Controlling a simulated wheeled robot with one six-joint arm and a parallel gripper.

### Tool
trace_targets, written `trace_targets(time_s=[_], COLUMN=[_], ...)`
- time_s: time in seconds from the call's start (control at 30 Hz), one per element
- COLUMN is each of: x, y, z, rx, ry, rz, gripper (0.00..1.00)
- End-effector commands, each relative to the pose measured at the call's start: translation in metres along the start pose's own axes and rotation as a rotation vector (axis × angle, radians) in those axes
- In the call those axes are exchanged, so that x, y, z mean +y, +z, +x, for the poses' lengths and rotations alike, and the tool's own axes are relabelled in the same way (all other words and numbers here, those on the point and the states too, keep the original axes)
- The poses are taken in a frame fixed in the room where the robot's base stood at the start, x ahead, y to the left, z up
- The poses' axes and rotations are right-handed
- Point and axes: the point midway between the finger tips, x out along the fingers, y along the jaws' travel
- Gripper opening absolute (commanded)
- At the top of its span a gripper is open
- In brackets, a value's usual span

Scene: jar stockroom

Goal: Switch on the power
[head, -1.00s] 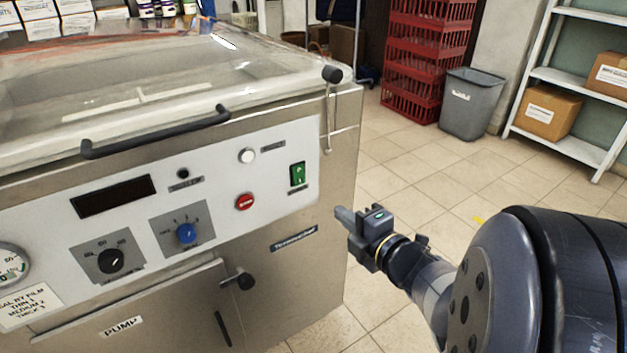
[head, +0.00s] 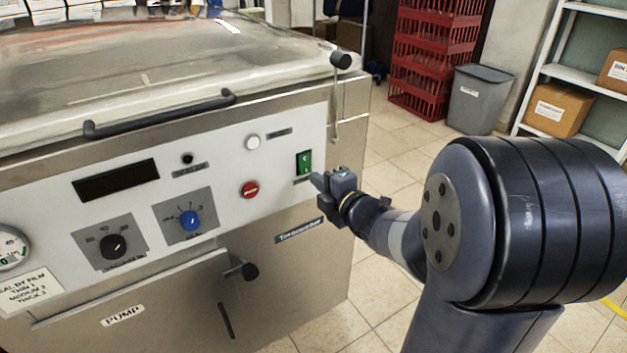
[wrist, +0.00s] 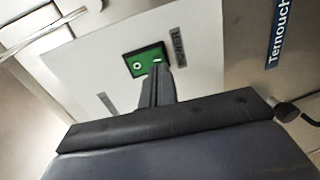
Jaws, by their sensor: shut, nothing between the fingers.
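The green power switch (head: 304,162) is at the right end of the white control panel on the machine. In the wrist view the switch (wrist: 147,61) shows as a green rocker in a dark frame, with a round mark on one half and a short bar on the other. My gripper (head: 316,180) is shut and empty, just below and right of the switch in the head view. In the wrist view its fingertips (wrist: 158,68) overlap the edge of the switch at the bar-marked half. I cannot tell whether they touch it.
The panel also holds a red button (head: 250,190), a white button (head: 253,142), a blue knob (head: 189,220) and a black knob (head: 113,246). A black handle (head: 160,115) runs along the clear lid. A grey bin (head: 478,98) stands behind on the tiled floor.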

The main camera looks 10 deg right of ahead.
Motion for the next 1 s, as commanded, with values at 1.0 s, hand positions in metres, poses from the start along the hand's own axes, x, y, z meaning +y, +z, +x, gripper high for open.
trace_targets(time_s=[1.0], x=[-0.001], y=[0.000], z=[0.029], rx=[-0.001], ry=[0.040], rz=[0.000], gripper=[0.00])
